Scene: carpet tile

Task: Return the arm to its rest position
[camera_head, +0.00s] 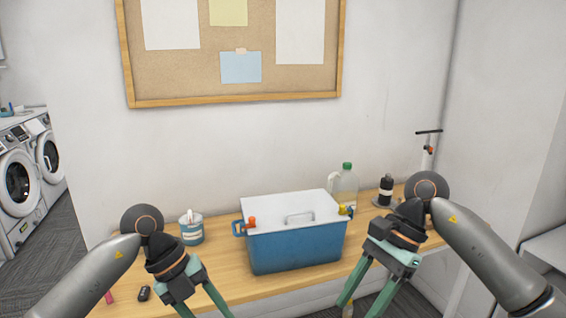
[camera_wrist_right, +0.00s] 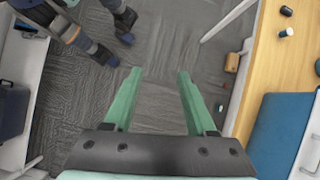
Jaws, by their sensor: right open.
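My right gripper (camera_head: 366,298) hangs fingers-down in front of the table's right part, in the head view. In the right wrist view its green fingers (camera_wrist_right: 158,75) stand apart with only grey carpet tile behind them, so it is open and empty. My left gripper (camera_head: 200,304) points down at the table's left front. Its green fingers are spread where they show, and nothing is seen between them; the tips are cut off by the picture's lower edge. Both arms come in from the lower corners, bent at the wrist.
A wooden table (camera_head: 245,288) bears a blue cooler with a white lid (camera_head: 297,250), a blue-white tub (camera_head: 191,233), a green-capped jug (camera_head: 344,187) and a dark bottle (camera_head: 386,190). A small brown item (camera_wrist_right: 232,62) is near the table edge. Washing machines (camera_head: 20,185) stand far left.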

